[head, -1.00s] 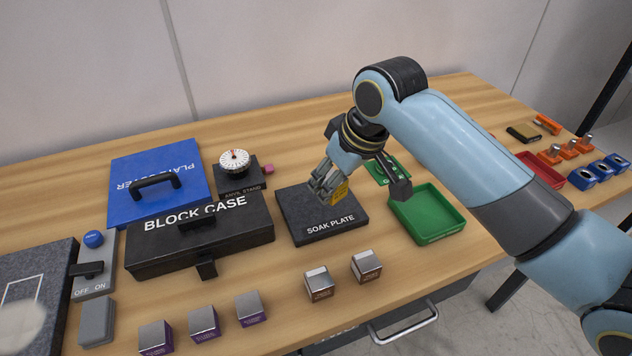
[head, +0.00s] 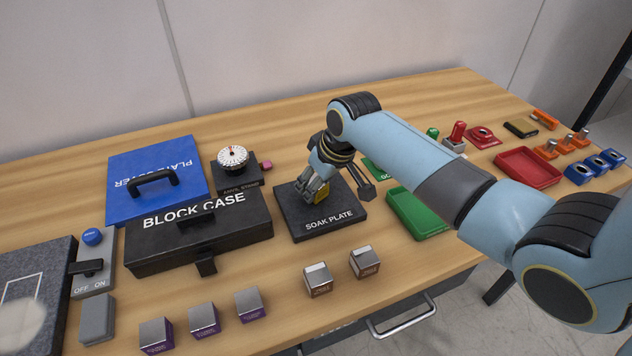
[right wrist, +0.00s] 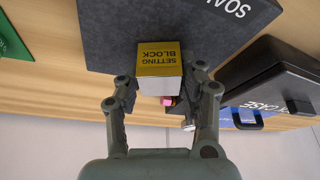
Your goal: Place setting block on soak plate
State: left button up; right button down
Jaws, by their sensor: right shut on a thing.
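The setting block (head: 322,193) has a yellow lettered face and is held in my right gripper (head: 312,192). It also shows in the right wrist view (right wrist: 158,62), between the fingers. The soak plate (head: 296,226) is a dark, flat, lettered slab in the middle of the table. The gripper and block are over the plate's middle. I cannot tell whether the block touches the plate. The fingers hide part of the block in the head view. My left gripper is not in view.
The black block case (head: 235,237) and the anvil stand (head: 243,174) with its dial are left of the plate. A green tray (head: 418,216) is close on the right. Several metal blocks stand in front, including one block (head: 318,280). A blue platen cover (head: 125,165) lies at the back left.

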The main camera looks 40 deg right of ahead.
jog(key=c, duration=0.8)
grip_release()
jog(key=shift+f, duration=0.1)
jog(key=v, duration=1.2)
